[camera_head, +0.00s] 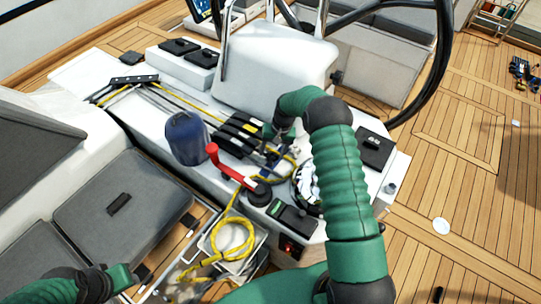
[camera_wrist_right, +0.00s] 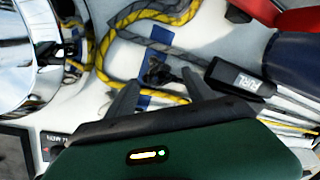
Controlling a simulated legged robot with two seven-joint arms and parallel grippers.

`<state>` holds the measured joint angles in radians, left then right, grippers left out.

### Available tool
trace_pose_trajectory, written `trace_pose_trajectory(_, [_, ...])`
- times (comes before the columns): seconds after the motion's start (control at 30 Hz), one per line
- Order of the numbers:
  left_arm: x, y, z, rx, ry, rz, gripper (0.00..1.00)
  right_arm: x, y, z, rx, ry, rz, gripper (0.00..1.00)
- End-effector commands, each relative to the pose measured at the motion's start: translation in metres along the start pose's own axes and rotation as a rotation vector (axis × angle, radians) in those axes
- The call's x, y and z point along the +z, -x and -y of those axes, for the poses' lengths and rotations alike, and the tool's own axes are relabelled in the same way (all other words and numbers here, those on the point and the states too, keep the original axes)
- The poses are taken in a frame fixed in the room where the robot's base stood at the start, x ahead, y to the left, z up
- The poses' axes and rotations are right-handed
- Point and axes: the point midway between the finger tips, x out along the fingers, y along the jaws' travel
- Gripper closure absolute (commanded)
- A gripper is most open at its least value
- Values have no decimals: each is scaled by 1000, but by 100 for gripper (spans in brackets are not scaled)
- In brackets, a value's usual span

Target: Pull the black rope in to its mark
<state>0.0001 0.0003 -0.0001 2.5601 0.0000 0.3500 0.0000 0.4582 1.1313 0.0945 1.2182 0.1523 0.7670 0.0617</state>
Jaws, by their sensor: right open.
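In the wrist view, a dark grey-black rope (camera_wrist_right: 180,50) runs from the black clutch labelled FURL (camera_wrist_right: 242,82) toward the upper left. A yellow rope (camera_wrist_right: 110,45) curves beside it. Blue patches (camera_wrist_right: 160,36) show near the ropes; I cannot tell which is a mark. My right gripper (camera_wrist_right: 160,80) is open over the white deck, its fingers either side of a small black fitting (camera_wrist_right: 157,72). No rope is clearly held. In the head view my right gripper (camera_head: 284,138) is partly hidden by its arm. My left gripper (camera_head: 125,276) is at the lower left, its jaws unclear.
A chrome winch (camera_wrist_right: 25,60) stands close left in the wrist view. A red handle (camera_head: 228,168) and blue bag (camera_head: 186,138) stand near the clutches (camera_head: 240,132). A coiled yellow rope (camera_head: 232,236) hangs at a bin. The wooden deck (camera_head: 470,170) at right is mostly clear.

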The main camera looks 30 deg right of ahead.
Motion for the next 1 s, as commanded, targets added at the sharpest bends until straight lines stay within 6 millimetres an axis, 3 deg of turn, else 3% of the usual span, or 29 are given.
trace_pose_trajectory(0.2, [0,1,0,0,0,0,64,1,-30,0,0,0,0,39])
trace_pose_trajectory(0.5, [0,1,0,0,0,0,64,0,-34,0,1,0,-2,39])
trace_pose_trajectory(0.9, [0,1,0,0,0,0,64,0,-34,-1,1,-1,-2,92])
trace_pose_trajectory(1.0, [0,1,0,0,0,0,64,0,-34,-1,1,-1,-2,100])
